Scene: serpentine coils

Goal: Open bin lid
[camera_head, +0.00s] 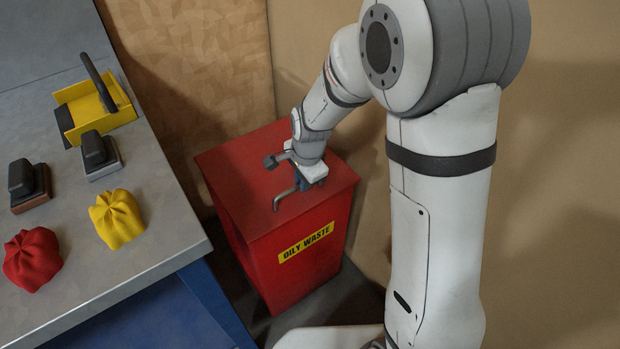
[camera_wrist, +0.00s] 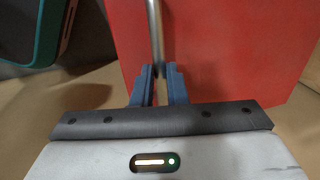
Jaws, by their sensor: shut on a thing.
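The red bin (camera_head: 255,235) stands on the floor and carries a yellow "OILY WASTE" label (camera_head: 306,242). Its flat red lid (camera_head: 240,165) lies closed on top and also shows in the wrist view (camera_wrist: 225,50). A metal bar handle (camera_head: 282,199) is on the lid. My gripper (camera_head: 298,186) is over the lid at the handle. In the wrist view, the blue fingers of my gripper (camera_wrist: 159,80) are shut on the metal handle (camera_wrist: 155,35), which runs up between them. The far part of the handle is hidden by the gripper in the head view.
A grey workbench (camera_head: 130,270) at left holds a red cloth bundle (camera_head: 33,259), a yellow cloth bundle (camera_head: 117,218), two dark-handled blocks (camera_head: 99,155) and a yellow tray (camera_head: 88,110). Walls (camera_head: 300,60) stand close behind and to the right of the bin.

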